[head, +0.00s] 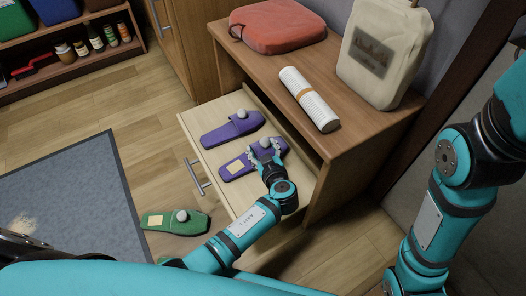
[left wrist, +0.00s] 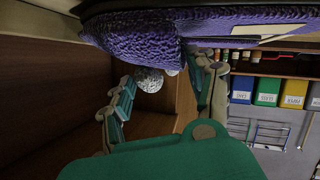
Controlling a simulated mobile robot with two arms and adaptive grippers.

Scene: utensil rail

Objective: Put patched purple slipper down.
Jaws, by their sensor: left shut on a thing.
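The patched purple slipper (head: 239,168), with a pale yellow patch and a silver knob, is over the open drawer (head: 208,173). My left gripper (head: 264,150) is shut on it at the knob end. I cannot tell whether its sole touches the drawer floor. In the left wrist view the purple slipper (left wrist: 130,38) fills the top, with the knob (left wrist: 148,79) close to the fingers. A plain purple slipper (head: 230,130) with a knob lies beside it, deeper to the left in the drawer. My right gripper is out of view.
A green slipper (head: 170,222) with a pale patch lies on the floor by the grey mat (head: 70,185). The cabinet top (head: 270,75) holds a red cushion (head: 278,27), a white roll (head: 308,98) and a cream bag (head: 385,50). A shelf (head: 75,78) with jars stands behind.

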